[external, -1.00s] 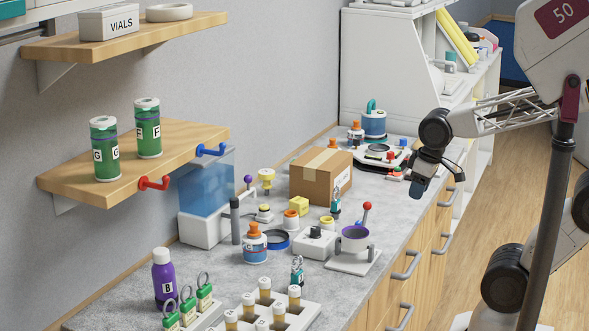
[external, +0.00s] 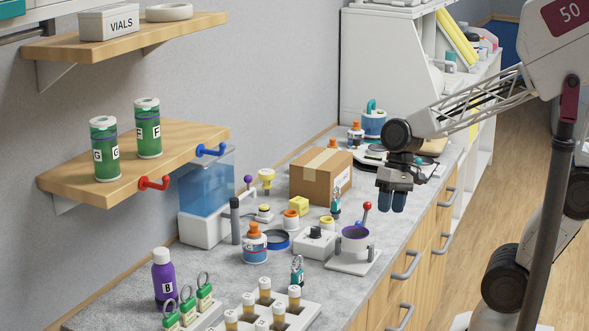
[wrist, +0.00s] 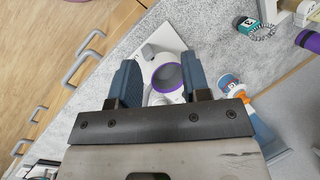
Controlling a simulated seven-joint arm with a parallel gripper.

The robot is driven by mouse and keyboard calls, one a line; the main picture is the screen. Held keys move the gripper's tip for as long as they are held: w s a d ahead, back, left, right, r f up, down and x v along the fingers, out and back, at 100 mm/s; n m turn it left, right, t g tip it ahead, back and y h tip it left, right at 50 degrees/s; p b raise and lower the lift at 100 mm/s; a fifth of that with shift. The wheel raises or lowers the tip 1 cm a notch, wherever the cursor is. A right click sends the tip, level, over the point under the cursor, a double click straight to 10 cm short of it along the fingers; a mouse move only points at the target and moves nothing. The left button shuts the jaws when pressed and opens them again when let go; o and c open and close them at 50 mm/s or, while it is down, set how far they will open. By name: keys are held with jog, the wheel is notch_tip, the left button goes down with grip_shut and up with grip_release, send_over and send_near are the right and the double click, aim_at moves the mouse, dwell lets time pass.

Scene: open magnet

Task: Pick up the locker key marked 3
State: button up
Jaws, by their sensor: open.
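A small teal tag with a beaded chain (external: 297,270) stands on the counter in front of the white-based purple cup. In the wrist view this teal tag (wrist: 246,23) is at the top right; its white face carries a dark mark that looks like a 3. A second teal tag (external: 335,209) is beside the cardboard box, its mark too small to read. My gripper (external: 392,202) is open and empty, above the counter's front edge, to the right of and behind both tags. In the wrist view my gripper (wrist: 162,85) has its fingers apart over the purple cup.
The purple cup (external: 355,238), a blue-labelled bottle with an orange cap (external: 254,244) and a grey-knobbed white block (external: 314,242) crowd the counter. A vial tray (external: 300,317), green-tagged keys (external: 204,292) and purple bottle B (external: 168,280) are at the front. The cardboard box (external: 320,177) is behind.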

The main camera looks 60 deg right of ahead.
jog(key=w+a+f+m+g+y, duration=0.25)
jog(key=w+a+m+y, duration=0.25)
jog(key=w+a+m, duration=0.25)
jog(key=m+t+y, duration=0.2)
jog(key=m+y, duration=0.2)
jog(key=m, duration=0.2)
send_near(298, 258)
jog(key=f, duration=0.1)
jog(key=shift+w+a+f+m+y, duration=0.3)
jog(key=shift+a+f+m+y, duration=0.1)
jog(key=shift+a+m, duration=0.2)
jog(key=shift+x, duration=1.25)
jog(key=shift+s+a, duration=0.1)
jog(key=shift+a, duration=0.05)
jog(key=shift+x, duration=2.45)
jog(key=shift+f, duration=0.1)
grip_shut()
